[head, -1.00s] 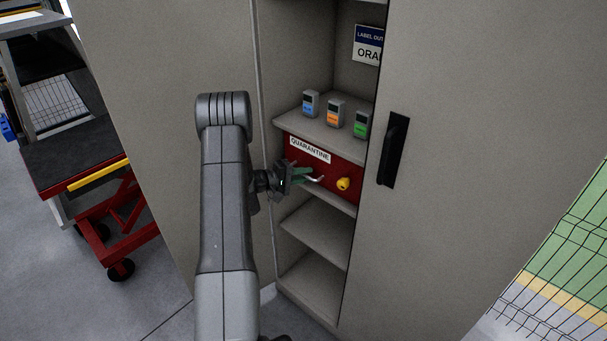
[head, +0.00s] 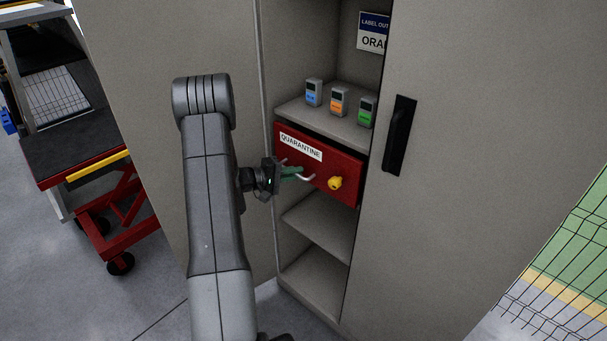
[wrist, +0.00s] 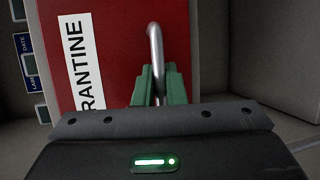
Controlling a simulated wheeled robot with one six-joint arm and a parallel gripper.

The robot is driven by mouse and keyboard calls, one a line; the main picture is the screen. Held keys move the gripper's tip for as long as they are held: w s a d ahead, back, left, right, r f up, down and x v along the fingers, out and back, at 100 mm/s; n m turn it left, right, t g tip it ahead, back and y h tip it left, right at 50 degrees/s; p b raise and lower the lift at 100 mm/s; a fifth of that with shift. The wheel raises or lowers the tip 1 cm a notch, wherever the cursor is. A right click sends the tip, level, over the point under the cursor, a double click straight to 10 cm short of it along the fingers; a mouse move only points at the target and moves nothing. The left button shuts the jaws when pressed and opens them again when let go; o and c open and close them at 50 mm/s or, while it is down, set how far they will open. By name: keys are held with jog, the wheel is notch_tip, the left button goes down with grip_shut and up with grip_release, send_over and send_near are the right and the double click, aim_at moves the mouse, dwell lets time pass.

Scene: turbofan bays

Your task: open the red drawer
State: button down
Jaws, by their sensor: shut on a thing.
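The red drawer (head: 319,172) sits in the grey cabinet, below a shelf, with a white "QUARANTINE" label (head: 301,147) and a yellow knob (head: 335,183) on its front. Its front stands forward of the shelf edges, so it is partly out. My gripper (head: 296,172) is at the metal bar handle (head: 308,178), left of the yellow knob. In the wrist view the green fingers (wrist: 160,86) are shut on the handle (wrist: 154,45), beside the label. The drawer's inside is hidden.
Three small devices with blue, orange and green labels stand on the shelf (head: 352,131) above the drawer. A closed cabinet door with a black handle (head: 399,136) is on the right. A red cart (head: 122,214) stands at left. Open shelves lie below the drawer.

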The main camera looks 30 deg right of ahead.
jog(key=s+a+b, duration=0.3)
jog(key=a+b, duration=0.1)
jog(key=a, duration=0.3)
jog(key=s+a+b, duration=0.3)
jog(key=a+b, duration=0.1)
jog(key=a, duration=0.4)
jog(key=shift+s+a, duration=0.2)
jog(key=shift+s, duration=0.05)
jog(key=c, duration=1.8)
grip_release()
jog(key=a, duration=0.4)
jog(key=a+r, duration=0.1)
jog(key=a, duration=0.4)
jog(key=a+r, duration=0.1)
jog(key=a, duration=0.3)
jog(key=shift+w+a+r, duration=0.1)
jog(key=shift+a+r, duration=0.1)
jog(key=shift+a, duration=0.1)
jog(key=shift+d, duration=0.1)
